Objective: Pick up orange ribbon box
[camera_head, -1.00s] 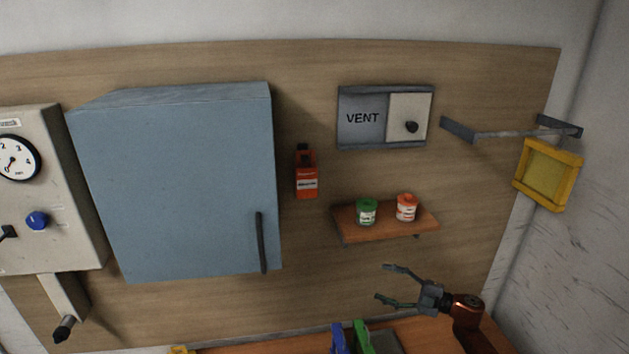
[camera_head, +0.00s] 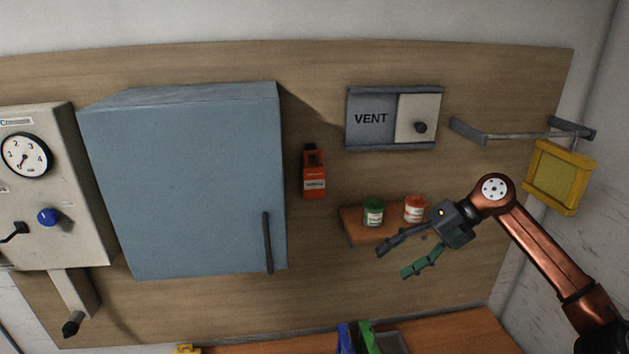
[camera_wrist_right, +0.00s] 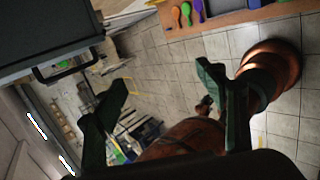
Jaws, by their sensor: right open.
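An orange box (camera_head: 314,182) with a dark top and a white label is on the wooden wall panel, right of the blue cabinet. I cannot tell for sure that it is the ribbon box. My right gripper (camera_head: 393,264) is open and empty, its fingers pointing left. It is below and to the right of the orange box, clearly apart from it, and appears just below the small shelf. In the right wrist view its two green fingers (camera_wrist_right: 162,74) are spread with nothing between them. The orange box is not visible there. My left gripper is not in view.
The small shelf (camera_head: 352,231) holds a green can (camera_head: 373,213) and an orange can (camera_head: 414,208), close to my right gripper. The blue cabinet (camera_head: 190,180) juts out left of the orange box. Blue (camera_head: 345,340) and green (camera_head: 367,337) items stand on the table (camera_head: 460,335) below.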

